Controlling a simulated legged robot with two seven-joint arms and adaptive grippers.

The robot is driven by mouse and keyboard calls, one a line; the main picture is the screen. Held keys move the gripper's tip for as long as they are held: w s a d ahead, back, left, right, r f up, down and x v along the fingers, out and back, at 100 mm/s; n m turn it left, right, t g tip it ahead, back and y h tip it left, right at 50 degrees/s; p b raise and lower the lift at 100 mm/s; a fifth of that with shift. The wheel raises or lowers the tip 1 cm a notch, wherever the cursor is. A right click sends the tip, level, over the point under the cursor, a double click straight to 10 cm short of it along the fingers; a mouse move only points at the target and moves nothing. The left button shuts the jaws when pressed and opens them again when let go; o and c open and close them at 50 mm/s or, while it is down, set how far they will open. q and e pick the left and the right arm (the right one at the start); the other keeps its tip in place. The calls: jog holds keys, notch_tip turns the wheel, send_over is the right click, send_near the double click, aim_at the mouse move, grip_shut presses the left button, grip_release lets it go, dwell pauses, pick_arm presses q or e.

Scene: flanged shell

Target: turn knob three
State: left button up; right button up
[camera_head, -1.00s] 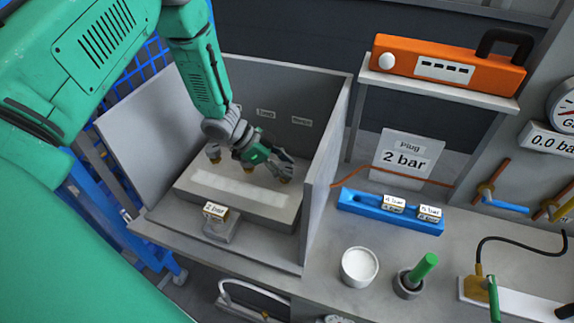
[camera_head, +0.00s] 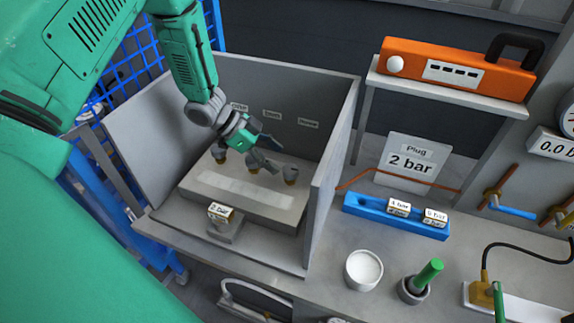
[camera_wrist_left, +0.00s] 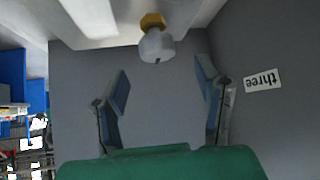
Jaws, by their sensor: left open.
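My right gripper is out of view.
The box's right wall (camera_head: 330,190) stands close to the gripper, with the back wall behind. Outside right are a blue tray (camera_head: 360,207), a white cup (camera_head: 363,270) and an orange case (camera_head: 455,70).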

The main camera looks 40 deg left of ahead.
pick_arm(q)
jog(key=v, duration=0.6)
jog(key=shift+a, duration=0.2)
jog(key=shift+d+f, duration=0.1)
jog(key=shift+f, duration=0.05)
